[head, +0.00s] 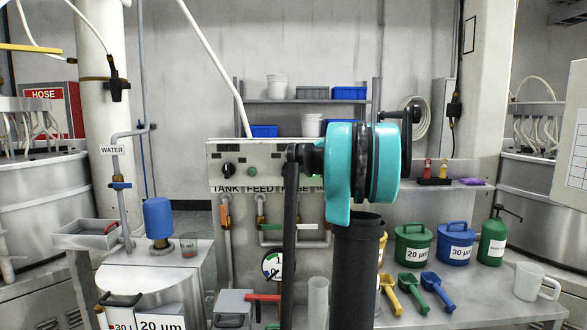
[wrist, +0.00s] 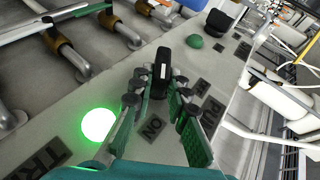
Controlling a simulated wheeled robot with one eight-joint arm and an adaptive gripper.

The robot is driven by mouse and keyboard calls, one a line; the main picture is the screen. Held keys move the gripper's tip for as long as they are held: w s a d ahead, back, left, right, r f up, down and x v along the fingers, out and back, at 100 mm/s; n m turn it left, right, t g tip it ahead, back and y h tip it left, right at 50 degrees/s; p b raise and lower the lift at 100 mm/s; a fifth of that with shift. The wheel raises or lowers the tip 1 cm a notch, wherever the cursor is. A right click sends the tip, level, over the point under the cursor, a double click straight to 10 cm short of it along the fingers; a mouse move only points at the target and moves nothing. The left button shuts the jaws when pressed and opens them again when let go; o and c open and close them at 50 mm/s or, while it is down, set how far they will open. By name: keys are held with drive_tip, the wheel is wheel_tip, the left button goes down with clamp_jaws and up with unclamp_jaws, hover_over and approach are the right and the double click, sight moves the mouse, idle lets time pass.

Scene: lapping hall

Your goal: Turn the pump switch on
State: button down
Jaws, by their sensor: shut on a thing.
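The pump switch is a black knob (wrist: 163,62) with a white mark, on a pale control panel (head: 275,155). In the wrist view my gripper (wrist: 161,88) has its green-padded fingers on both sides of this knob and is shut on it. A dark "ON" label (wrist: 153,127) lies between the fingers, below the knob. A round green lamp (wrist: 99,124) glows to the left of the fingers. In the head view my arm hides the gripper and the held knob.
Another black knob (wrist: 220,21) and an unlit green button (wrist: 195,42) sit farther along the panel. Pipes with brass fittings (wrist: 128,36) run close beside it. Below, the bench holds a green tub (head: 413,246), a blue tub (head: 455,243) and coloured scoops (head: 412,290).

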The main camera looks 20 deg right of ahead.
drive_tip(key=shift+f, duration=0.1)
idle(0.3)
drive_tip(key=c, duration=1.5)
unclamp_jaws()
drive_tip(key=shift+s+d, duration=0.1)
drive_tip(key=v, duration=1.1)
drive_tip(key=shift+s+d, duration=0.3)
drive_tip(key=shift+d, duration=0.05)
